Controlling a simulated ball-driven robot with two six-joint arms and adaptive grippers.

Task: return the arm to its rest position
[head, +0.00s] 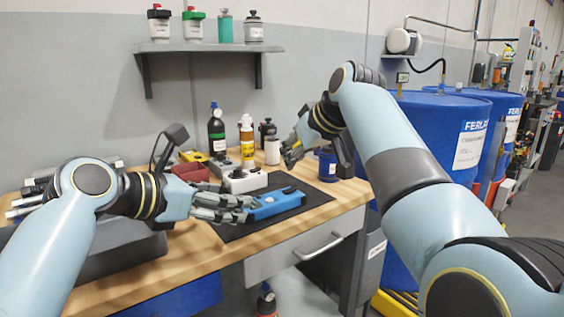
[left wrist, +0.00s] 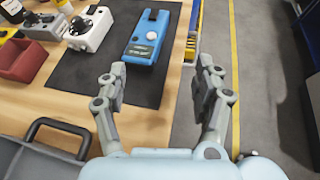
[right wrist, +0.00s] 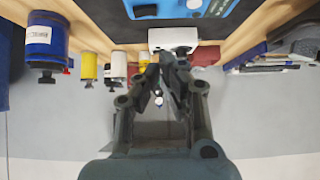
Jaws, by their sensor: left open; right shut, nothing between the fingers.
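My left gripper (head: 243,209) is over the workbench near the left end of a blue device (head: 278,203). In the left wrist view its fingers (left wrist: 160,88) are wide apart with nothing between them; the blue device (left wrist: 146,37) lies on a dark mat ahead of them. My right gripper (head: 288,158) is raised above the back right of the bench. In the right wrist view its fingertips (right wrist: 170,72) are together and empty, with a white box (right wrist: 173,38) beyond them. Whether either hand touches anything cannot be told.
The dark mat (head: 236,233) carries a white device with a black knob (head: 243,179). A grey toolbox (head: 110,250) is under my left arm. Blue barrels (head: 450,128) stand right.

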